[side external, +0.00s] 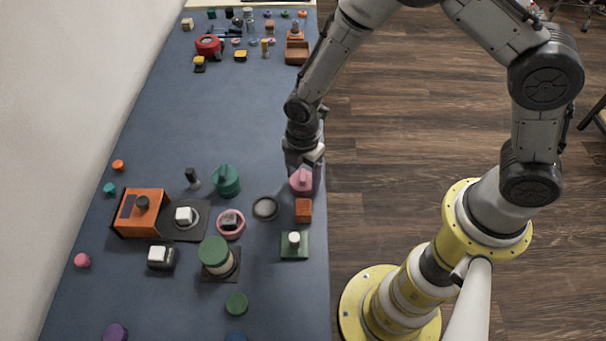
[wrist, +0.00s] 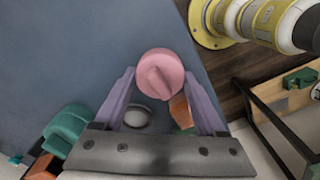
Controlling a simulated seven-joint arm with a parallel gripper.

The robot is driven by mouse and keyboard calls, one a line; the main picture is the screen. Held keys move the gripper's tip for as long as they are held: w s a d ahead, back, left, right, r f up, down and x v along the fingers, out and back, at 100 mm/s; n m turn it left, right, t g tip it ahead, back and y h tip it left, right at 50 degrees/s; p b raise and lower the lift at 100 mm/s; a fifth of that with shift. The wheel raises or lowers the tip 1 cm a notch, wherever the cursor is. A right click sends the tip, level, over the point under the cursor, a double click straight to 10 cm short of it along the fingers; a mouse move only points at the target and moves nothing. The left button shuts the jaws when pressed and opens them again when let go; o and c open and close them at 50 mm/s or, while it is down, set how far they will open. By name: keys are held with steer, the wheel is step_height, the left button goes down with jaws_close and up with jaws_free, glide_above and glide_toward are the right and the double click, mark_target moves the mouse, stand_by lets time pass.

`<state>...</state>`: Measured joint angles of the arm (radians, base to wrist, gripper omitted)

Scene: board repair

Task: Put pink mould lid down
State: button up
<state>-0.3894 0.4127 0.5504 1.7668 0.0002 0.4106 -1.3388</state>
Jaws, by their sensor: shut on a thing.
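The pink mould lid (side external: 302,182) is a round pink disc with a raised ridge handle, near the right edge of the blue table. My gripper (side external: 304,163) is over it, jaws shut on the ridge. I cannot tell whether the lid touches the table. A pink ring-shaped mould (side external: 230,223) with a dark piece in its middle stands to the lower left of the lid.
A dark round dish (side external: 265,208) and an orange-brown block (side external: 303,211) lie close to the lid. A green lidded pot (side external: 226,181), a green-topped jar (side external: 216,256) and an orange box (side external: 140,212) stand further left. The table's middle (side external: 220,115) is clear.

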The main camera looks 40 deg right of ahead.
mark_target(303, 174)
steer(key=shift+f, duration=0.2)
steer(key=o, duration=1.3)
steer(key=shift+r, duration=0.1)
step_height(303, 174, up, 12)
steer(key=s+d+r+m+t, duration=0.1)
steer(key=s+d+r+m, duration=0.25)
steer(key=r, duration=0.25)
steer(key=s+d+r+m+t, duration=0.2)
steer(key=d+r+m, duration=0.3)
steer(key=r, duration=0.2)
steer(key=s+d+r+m+t, duration=0.1)
steer(key=s+d+m, duration=0.1)
steer(key=s+m, duration=0.1)
steer(key=s+d+r+m, duration=0.2)
steer(key=s+m, duration=0.2)
steer(key=s, duration=0.2)
steer(key=s+d+r+m+t, duration=0.1)
steer(key=s+d+m, duration=0.1)
steer(key=s+m, duration=0.2)
steer(key=shift+s+r+t, duration=0.3)
steer(key=shift+s+r, duration=0.05)
